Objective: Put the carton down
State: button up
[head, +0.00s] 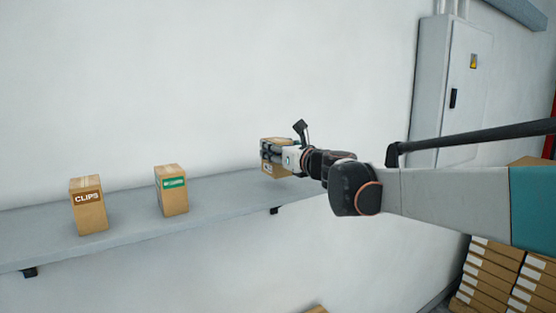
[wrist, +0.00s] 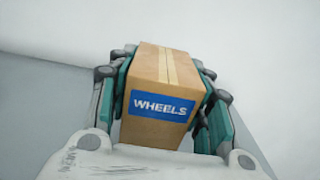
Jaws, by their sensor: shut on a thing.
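The carton (wrist: 160,122), a brown box with a blue label reading WHEELS and a pale tape strip on top, sits between the fingers of my gripper (wrist: 160,95) in the wrist view. My gripper is shut on it, with fingers along both sides. In the head view my gripper (head: 275,155) holds the carton (head: 269,144) at the right part of the grey shelf (head: 120,216). The gripper hides much of the carton there. I cannot tell whether its base touches the shelf.
A brown CLIPS carton (head: 88,205) and a green-labelled carton (head: 172,190) stand upright on the shelf to the left, with clear shelf between them and my gripper. A grey wall cabinet (head: 450,85) is at the right. Stacked cartons (head: 500,278) are at the lower right.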

aim_at(276, 171)
notch_tip(276, 171, down, 4)
jog(key=shift+r, duration=0.25)
jog(key=shift+s, duration=0.1)
jog(key=shift+f, duration=0.15)
jog(key=o, duration=1.2)
jog(key=shift+o, duration=0.2)
